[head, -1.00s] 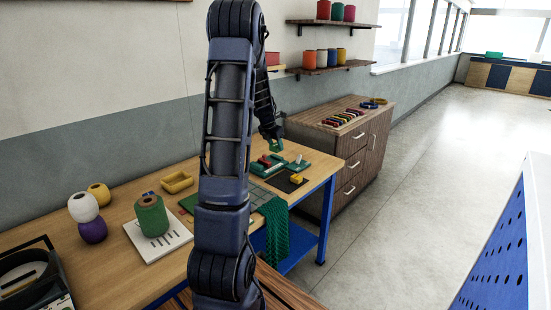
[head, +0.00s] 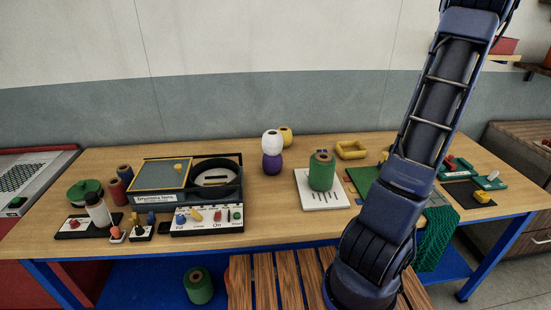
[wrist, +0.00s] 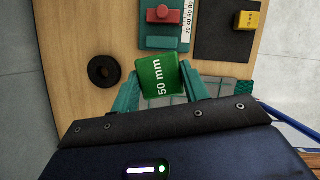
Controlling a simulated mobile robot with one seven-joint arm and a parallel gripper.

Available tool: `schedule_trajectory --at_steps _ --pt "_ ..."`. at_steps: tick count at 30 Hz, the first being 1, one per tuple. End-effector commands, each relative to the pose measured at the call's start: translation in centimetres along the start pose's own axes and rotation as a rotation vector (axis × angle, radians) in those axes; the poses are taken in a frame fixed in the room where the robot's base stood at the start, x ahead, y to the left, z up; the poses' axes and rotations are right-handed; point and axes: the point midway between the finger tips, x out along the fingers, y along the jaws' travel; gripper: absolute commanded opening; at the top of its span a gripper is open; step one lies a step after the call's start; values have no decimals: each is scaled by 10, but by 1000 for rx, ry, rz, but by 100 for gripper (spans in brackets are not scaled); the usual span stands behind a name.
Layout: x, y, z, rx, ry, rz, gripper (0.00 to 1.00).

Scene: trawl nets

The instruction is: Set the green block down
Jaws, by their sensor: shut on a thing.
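The green block (wrist: 158,78), marked 50 mm, shows in the wrist view between the two green fingers of my gripper (wrist: 160,88). My gripper is shut on it, with the tabletop below. I cannot tell whether the block touches the table. In the head view my arm rises out of the top of the picture, so the gripper and the held block do not show there.
Ahead of the block is a green fixture (wrist: 163,42) with a red piece. A yellow block (wrist: 250,20) sits on a black mat (wrist: 223,49). A green net (head: 435,238) hangs over the table's front edge.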

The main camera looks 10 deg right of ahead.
Motion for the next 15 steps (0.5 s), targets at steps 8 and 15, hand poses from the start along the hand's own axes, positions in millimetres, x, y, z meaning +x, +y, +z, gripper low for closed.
schedule_trajectory --at_steps 8,15 --pt "-17 112 -55 -217 1 89 21" --pt "-38 197 -114 -397 2 165 21"
